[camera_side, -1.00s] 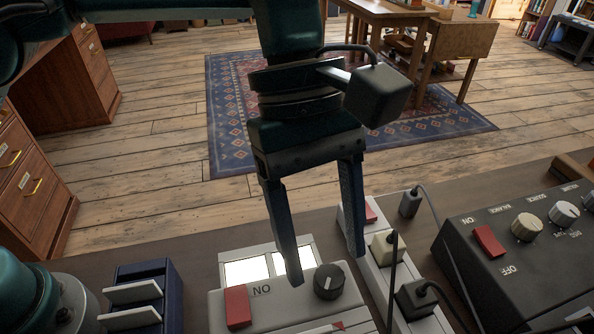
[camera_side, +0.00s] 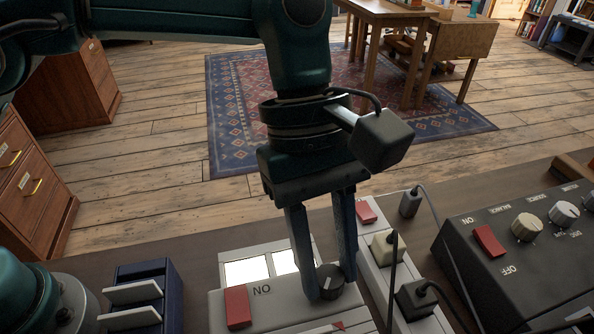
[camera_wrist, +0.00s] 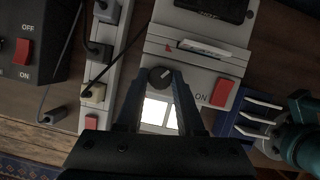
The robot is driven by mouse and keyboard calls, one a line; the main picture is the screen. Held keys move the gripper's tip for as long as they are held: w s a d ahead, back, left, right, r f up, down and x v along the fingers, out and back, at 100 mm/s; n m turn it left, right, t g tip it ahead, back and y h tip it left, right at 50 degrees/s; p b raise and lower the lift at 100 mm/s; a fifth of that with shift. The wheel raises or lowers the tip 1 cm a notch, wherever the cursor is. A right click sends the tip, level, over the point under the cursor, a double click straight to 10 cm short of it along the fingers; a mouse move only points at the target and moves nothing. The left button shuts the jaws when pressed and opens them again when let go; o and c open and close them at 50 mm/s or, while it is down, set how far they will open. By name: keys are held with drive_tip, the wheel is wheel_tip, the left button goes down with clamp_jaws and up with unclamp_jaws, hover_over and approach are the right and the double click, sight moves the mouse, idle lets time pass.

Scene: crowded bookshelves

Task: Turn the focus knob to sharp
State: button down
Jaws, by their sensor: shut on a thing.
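The focus knob (camera_side: 329,280) is a small dark round knob with a light pointer line. It sits on top of a light grey device (camera_side: 268,310) beside a red switch (camera_side: 237,307). My gripper (camera_side: 331,284) points down with its two fingers on either side of the knob, shut on it. In the wrist view the knob (camera_wrist: 160,76) shows between the fingertips, its pale mark pointing up and to the right. Two bright white panels (camera_side: 266,267) on the device glow behind the knob; I cannot make out any picture on them.
A power strip (camera_side: 376,268) with plugs and cables runs close to the right of my gripper. A black amplifier (camera_side: 520,260) with knobs and a red switch stands further right. A blue rack (camera_side: 142,295) holding pale slats is at the left.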

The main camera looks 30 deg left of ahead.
drive_tip(key=shift+d+m+g+y, duration=0.1)
drive_tip(key=shift+m+g+y, duration=0.2)
drive_tip(key=shift+m, duration=0.75)
drive_tip(key=shift+d+m+g+y, duration=0.1)
drive_tip(key=shift+m+g+y, duration=0.15)
drive_tip(key=shift+m, duration=0.8)
drive_tip(key=shift+a, duration=0.1)
drive_tip(key=c, duration=0.5)
unclamp_jaws()
drive_tip(key=shift+r+n, duration=0.1)
drive_tip(key=shift+n, duration=0.2)
